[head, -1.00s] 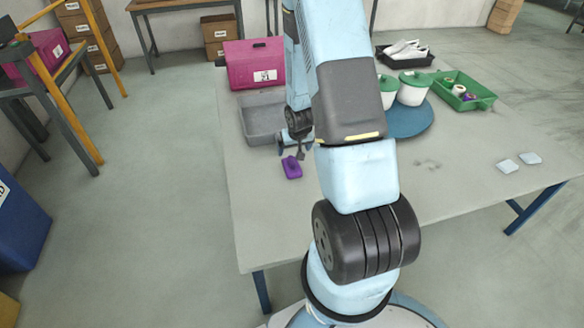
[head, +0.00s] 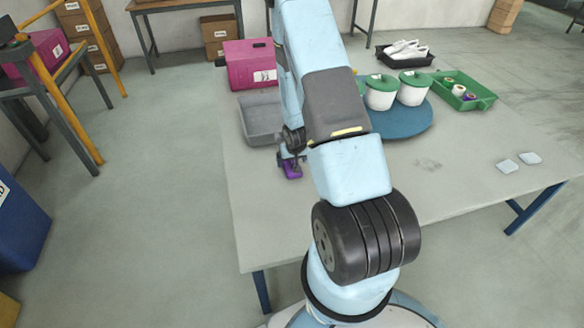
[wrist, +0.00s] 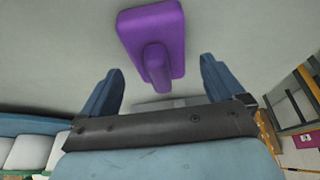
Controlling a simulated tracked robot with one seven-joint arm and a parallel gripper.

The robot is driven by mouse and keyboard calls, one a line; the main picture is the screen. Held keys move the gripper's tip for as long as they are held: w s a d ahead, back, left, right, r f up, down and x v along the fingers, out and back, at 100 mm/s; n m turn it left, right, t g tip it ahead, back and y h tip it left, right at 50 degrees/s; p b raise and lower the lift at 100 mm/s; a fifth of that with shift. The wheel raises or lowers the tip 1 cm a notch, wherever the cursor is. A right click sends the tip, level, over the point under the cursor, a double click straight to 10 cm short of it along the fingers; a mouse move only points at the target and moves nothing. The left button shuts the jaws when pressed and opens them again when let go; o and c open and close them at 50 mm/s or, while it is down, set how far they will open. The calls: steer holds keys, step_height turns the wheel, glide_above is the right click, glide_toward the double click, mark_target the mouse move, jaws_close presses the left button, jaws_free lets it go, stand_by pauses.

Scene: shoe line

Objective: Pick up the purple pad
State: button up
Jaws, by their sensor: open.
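The purple pad (head: 291,170) lies on the table near its left side, just in front of the grey tray. It has a flat base with a raised handle, clear in the wrist view (wrist: 153,40). My gripper (head: 290,158) is at the pad and partly covers it in the head view. In the wrist view my gripper (wrist: 162,80) is open, with one blue finger on each side of the handle's end and a gap on both sides. I cannot tell how high the fingers are above the table.
The grey tray (head: 258,138) is right behind the pad, with a magenta box (head: 250,78) beyond it. White pots with green lids (head: 413,78) stand on a blue round mat (head: 405,128) to the right. The table front (head: 300,220) is clear.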

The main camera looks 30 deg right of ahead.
steer(key=shift+x, duration=1.2)
